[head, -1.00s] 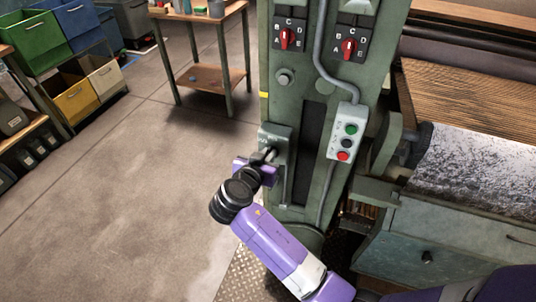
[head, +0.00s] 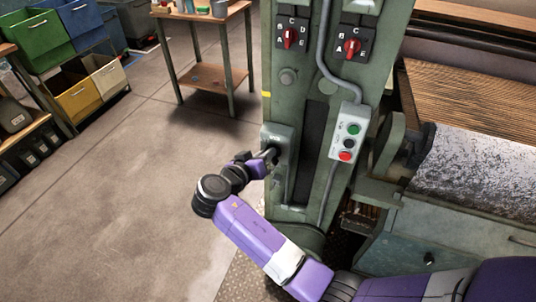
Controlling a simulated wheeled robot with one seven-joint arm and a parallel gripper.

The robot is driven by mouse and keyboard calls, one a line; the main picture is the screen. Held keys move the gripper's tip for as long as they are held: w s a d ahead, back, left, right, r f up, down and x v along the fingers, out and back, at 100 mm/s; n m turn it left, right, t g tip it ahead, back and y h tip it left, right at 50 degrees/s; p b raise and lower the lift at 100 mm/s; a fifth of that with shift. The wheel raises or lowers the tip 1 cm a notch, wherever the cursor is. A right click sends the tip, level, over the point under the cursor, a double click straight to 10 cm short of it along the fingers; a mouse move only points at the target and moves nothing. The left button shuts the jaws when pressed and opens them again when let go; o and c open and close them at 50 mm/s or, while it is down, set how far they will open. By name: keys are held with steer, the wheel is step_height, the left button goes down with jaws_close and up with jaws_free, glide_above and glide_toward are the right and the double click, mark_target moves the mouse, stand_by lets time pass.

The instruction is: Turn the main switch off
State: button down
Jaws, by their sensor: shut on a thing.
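The main switch (head: 278,134) appears to be the small grey-green box on the left side of the green machine column. My gripper (head: 271,157) is at the lower left of this box, with its dark fingers against it. It is shut on what appears to be the switch's handle. The handle itself is mostly hidden by the fingers, so its exact position cannot be told. My purple arm reaches in from the lower right.
The column carries two red rotary selectors (head: 290,37) (head: 352,47) and a grey push-button box (head: 347,142). A roller (head: 470,165) and a drawer cabinet stand right. A wooden table (head: 207,75) and coloured bins (head: 78,101) are behind left. Floor (head: 110,200) at left is clear.

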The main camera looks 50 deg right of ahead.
steer(key=n+g+h, duration=0.1)
steer(key=n, duration=0.2)
steer(key=f+n+g+h+b, duration=0.1)
steer(key=n, duration=0.2)
steer(key=w+f+n+g+h+b, duration=0.1)
steer(key=n+h, duration=0.1)
steer(key=n, duration=0.1)
steer(key=shift+f+n, duration=0.1)
steer(key=shift+n, duration=0.3)
stand_by(0.4)
steer(key=c, duration=1.5)
jaws_free()
steer(key=shift+d+f, duration=0.1)
steer(key=shift+o, duration=0.2)
steer(key=a+b, duration=0.1)
steer(key=a, duration=0.7)
steer(key=shift+w+b, duration=0.3)
steer(key=shift+b, duration=0.1)
